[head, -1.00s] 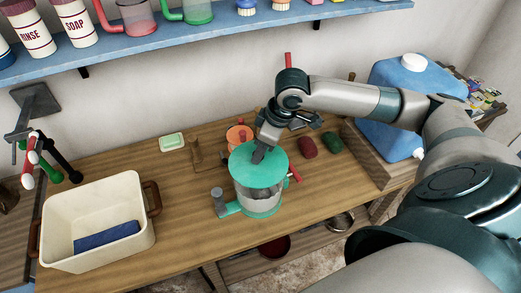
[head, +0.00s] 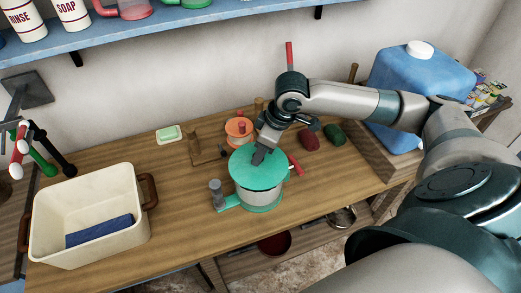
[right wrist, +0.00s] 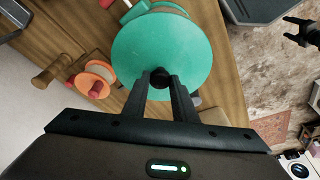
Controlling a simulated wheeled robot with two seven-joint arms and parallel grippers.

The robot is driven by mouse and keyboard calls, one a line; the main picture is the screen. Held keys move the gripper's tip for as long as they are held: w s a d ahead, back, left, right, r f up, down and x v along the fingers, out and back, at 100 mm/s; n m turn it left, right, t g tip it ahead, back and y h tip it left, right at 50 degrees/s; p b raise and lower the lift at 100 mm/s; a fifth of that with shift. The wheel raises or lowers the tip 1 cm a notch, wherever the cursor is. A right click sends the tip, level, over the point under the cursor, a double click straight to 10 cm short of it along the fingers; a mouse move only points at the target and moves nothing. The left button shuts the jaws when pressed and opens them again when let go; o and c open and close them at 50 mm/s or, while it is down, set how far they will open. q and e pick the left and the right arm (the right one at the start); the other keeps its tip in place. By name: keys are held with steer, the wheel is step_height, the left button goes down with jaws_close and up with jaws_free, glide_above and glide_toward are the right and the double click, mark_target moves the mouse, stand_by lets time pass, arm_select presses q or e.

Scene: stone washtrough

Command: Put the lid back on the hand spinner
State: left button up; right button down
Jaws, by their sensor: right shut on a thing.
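My right gripper (head: 258,158) is shut on the lid's dark knob. In the right wrist view the fingers (right wrist: 160,82) pinch this knob at the middle of the lid (right wrist: 150,45). My left gripper (right wrist: 291,30) shows only in the right wrist view, at the upper right, empty and apart-fingered.
An orange spool-like thing (head: 236,138) stands close behind the spinner. Red (head: 309,140) and green (head: 335,134) lumps lie to its right. Bench between basin and spinner is clear.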

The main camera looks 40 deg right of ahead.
steer(key=shift+p, duration=1.15)
stand_by(1.5)
steer(key=shift+f+p, duration=0.2)
steer(key=shift+p, duration=0.9)
stand_by(1.8)
steer(key=c, duration=0.9)
jaws_free()
steer(key=shift+r+p, duration=1.25)
steer(key=shift+p, duration=0.25)
steer(key=shift+r+p, duration=0.45)
steer(key=shift+r, duration=1.8)
